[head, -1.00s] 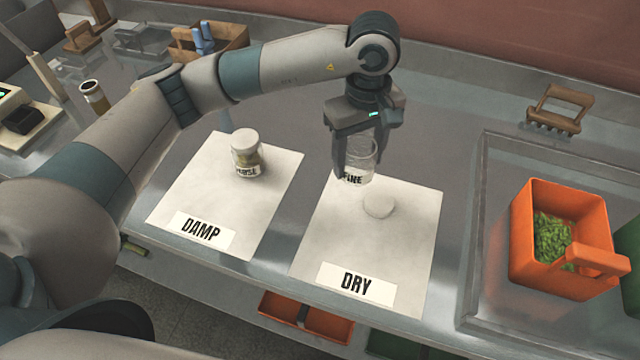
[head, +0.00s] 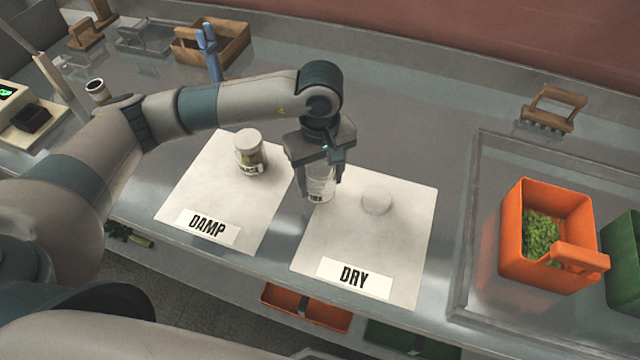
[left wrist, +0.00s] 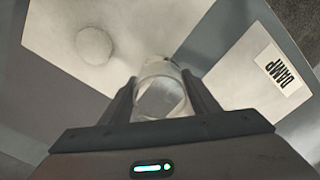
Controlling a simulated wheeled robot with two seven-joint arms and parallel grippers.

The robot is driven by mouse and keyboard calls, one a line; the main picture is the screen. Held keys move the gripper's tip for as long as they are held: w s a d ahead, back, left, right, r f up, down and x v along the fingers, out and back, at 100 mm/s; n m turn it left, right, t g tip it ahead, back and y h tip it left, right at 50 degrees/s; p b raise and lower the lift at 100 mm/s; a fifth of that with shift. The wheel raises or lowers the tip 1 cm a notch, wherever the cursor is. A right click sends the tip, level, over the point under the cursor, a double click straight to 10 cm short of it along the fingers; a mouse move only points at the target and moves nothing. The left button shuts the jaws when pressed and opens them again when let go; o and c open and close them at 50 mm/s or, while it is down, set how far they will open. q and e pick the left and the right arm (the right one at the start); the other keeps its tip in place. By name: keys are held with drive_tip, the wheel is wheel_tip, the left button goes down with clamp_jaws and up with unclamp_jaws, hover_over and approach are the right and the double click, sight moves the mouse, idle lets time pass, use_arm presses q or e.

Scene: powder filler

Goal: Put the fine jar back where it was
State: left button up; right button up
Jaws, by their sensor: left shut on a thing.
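The fine jar (head: 321,182) is a clear glass jar with a dark-lettered label, partly hidden by the fingers. My left gripper (head: 318,188) is shut on it, pointing down over the upper left of the DRY mat (head: 395,245). I cannot tell whether the jar touches the mat. In the left wrist view the open jar (left wrist: 161,92) sits between the fingers, without a lid on it. A pale round lid (head: 377,200) lies on the DRY mat, right of the jar. My right gripper is not in view.
A lidded jar (head: 250,155) stands on the DAMP mat (head: 195,190), left of my gripper. An orange bin (head: 515,245) with green bits stands at the right. A wooden rack (head: 553,107) stands behind it. The lower DRY mat is clear around its label.

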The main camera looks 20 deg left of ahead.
use_arm(q)
wheel_tip(320, 180, down, 3)
drive_tip(key=shift+r+p, duration=0.2)
drive_tip(key=shift+p, duration=0.55)
drive_tip(key=shift+f, duration=0.2)
drive_tip(key=shift+f+b, duration=0.2)
drive_tip(key=shift+b, duration=0.15)
drive_tip(key=o, duration=1.1)
drive_tip(key=shift+r, duration=0.15)
